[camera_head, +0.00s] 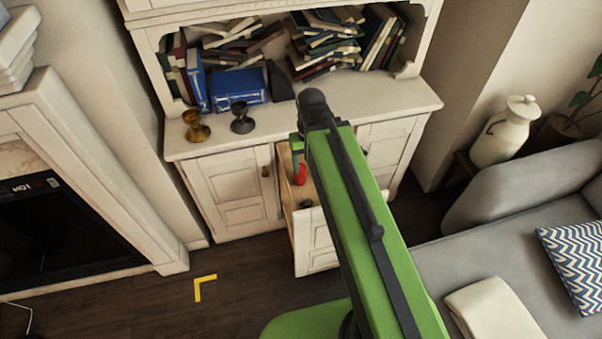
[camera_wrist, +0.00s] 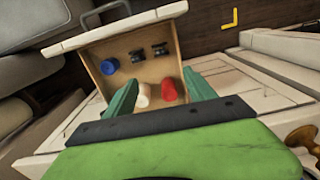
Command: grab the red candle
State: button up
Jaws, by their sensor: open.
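The red candle (camera_wrist: 169,91) lies in the open drawer (camera_wrist: 165,40), near its inner end, beside a white candle (camera_wrist: 144,95). In the head view the red candle (camera_head: 300,175) shows in the drawer (camera_head: 288,190), just beside my arm. My gripper (camera_wrist: 160,95) is open. In the wrist view its two green fingers stand on either side of the white and red candles, with the right finger close to the red one. The lower ends of both candles are cut off from view by the gripper. In the head view the gripper (camera_head: 297,150) is partly hidden by my arm.
The drawer also holds a blue object (camera_wrist: 109,66) and two dark small objects (camera_wrist: 137,56). Goblets (camera_head: 196,126) and blue books (camera_head: 238,88) stand on the cabinet top (camera_head: 400,97). A grey sofa (camera_head: 500,255) is at right.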

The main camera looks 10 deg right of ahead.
aim_at(299, 179)
jog(key=z, duration=1.3)
jog(key=k, duration=1.05)
jog(key=u, duration=1.95)
jog(key=i, duration=1.5)
